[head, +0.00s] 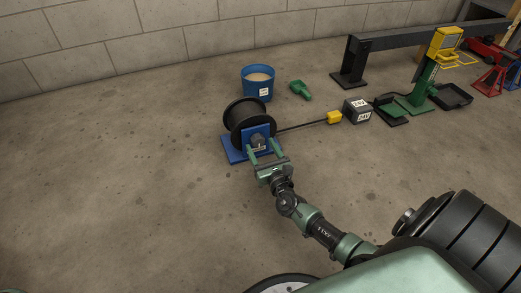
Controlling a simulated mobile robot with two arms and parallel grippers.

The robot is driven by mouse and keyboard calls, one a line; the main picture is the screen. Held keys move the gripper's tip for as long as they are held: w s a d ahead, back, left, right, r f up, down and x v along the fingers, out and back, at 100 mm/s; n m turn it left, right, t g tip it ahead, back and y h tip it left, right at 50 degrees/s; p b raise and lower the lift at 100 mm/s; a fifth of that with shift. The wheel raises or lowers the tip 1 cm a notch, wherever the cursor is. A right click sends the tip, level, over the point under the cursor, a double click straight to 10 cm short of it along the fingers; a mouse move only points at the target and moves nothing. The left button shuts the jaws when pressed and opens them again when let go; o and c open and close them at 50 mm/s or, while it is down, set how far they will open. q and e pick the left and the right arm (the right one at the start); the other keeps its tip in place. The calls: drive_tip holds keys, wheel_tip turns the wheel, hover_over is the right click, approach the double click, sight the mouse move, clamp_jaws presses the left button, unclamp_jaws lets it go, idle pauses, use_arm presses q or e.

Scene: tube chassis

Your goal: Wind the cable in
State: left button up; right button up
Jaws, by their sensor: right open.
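A black cable reel (238,116) stands on a blue base (236,150) on the concrete floor. A grey hub or knob (257,140) shows on its blue front plate. The dark cable (302,126) runs from the reel to the right, to a yellow block (334,117) on the floor. My right gripper (265,153) is open in front of the reel, its two fingers on either side of the hub. I cannot tell whether they touch it. My left gripper is not in view.
Behind the reel stand a blue bucket (258,84) and a green bottle (301,90) lying down. The floor at left is clear.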

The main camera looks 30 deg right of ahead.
drive_tip(key=shift+w+d, duration=0.15)
drive_tip(key=shift+w, duration=0.5)
clamp_jaws()
